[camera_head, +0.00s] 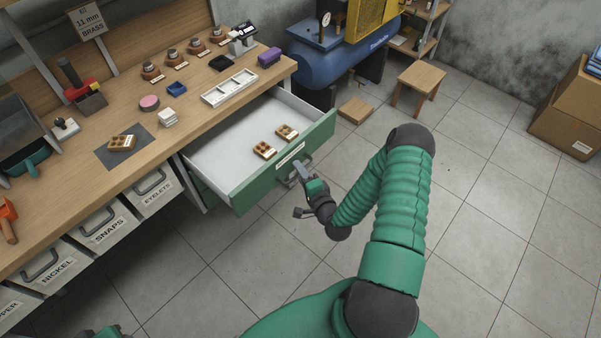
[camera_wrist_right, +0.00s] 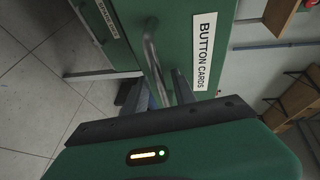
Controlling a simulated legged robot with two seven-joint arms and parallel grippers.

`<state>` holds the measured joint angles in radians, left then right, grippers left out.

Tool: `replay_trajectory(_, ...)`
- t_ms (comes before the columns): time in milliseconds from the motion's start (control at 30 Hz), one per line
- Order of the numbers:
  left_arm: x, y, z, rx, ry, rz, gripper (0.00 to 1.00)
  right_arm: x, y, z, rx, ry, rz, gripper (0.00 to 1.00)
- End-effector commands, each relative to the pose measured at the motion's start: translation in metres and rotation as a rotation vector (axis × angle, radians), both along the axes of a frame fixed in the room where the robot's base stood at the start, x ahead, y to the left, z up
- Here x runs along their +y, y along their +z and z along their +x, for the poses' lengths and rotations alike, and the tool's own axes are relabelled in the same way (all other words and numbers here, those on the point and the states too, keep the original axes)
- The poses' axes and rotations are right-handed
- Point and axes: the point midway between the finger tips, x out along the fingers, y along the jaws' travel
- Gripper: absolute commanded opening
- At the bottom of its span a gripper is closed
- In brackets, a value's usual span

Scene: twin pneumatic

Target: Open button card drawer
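The button card drawer (camera_head: 250,188) stands pulled out from the bench, with its white inside showing in the head view. My right gripper (camera_head: 302,172) is at the metal drawer handle (camera_wrist_right: 153,62). Its fingers (camera_wrist_right: 157,92) look apart, one on each side of the handle bar; contact is not clear. My left gripper is not in view.
The wooden bench (camera_head: 195,112) holds trays, stamps and cards. Labelled bins, including SNAPS (camera_head: 108,231) and EYELETS (camera_head: 157,198), sit under it. A blue compressor (camera_head: 345,60), a stool (camera_head: 421,76) and cardboard boxes (camera_head: 570,115) stand beyond. The tiled floor at right is clear.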

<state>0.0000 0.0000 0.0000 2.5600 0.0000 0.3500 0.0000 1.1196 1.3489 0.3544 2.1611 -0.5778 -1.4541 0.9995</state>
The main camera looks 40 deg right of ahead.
Motion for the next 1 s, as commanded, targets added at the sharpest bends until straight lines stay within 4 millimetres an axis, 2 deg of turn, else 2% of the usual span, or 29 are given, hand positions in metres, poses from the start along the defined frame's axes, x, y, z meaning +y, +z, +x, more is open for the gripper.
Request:
replay_trajectory(167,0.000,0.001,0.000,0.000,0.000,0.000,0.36,0.003,0.003,-0.012,0.001,0.000,0.000,0.32)
replay_trajectory(267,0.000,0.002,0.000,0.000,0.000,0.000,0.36,0.010,0.007,-0.032,0.002,-0.002,0.003,0.32)
replay_trajectory(600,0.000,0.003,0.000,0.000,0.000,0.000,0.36,0.040,0.023,-0.124,0.005,-0.002,0.004,0.32)
replay_trajectory(700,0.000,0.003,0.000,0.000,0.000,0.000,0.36,0.047,0.027,-0.142,0.003,-0.002,0.004,0.32)
replay_trajectory(833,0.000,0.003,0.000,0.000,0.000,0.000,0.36,0.051,0.030,-0.154,0.001,-0.001,0.002,0.32)
replay_trajectory(1000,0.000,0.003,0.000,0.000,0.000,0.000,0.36,0.052,0.031,-0.157,0.001,0.000,0.001,0.32)
